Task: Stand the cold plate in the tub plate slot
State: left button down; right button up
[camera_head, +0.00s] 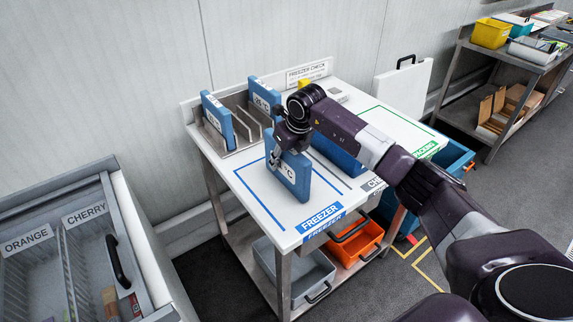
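My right gripper (276,158) comes in from the right, above the worktable. It is shut on the top edge of a blue cold plate (292,182) with a white "°C" label. The plate is upright, over the blue-outlined FREEZER area; whether its lower edge touches the tabletop is unclear. Two more blue plates, a left one (218,122) and a right one (264,96), stand in a metal rack at the back left. A blue object (337,157) behind my wrist is partly hidden; I cannot tell whether it is the tub. No plate slot is clearly visible. My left gripper is not in view.
The worktable (258,200) has a blue-outlined area and a green-outlined PACKING area. An orange bin (357,243) and grey bin (300,275) sit below. A freezer chest with ORANGE and CHERRY compartments (65,225) is at left. A white lid (404,85) leans behind the table.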

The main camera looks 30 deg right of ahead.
grip_shut()
jog(key=shift+w+r, duration=0.1)
jog(key=shift+w, duration=0.05)
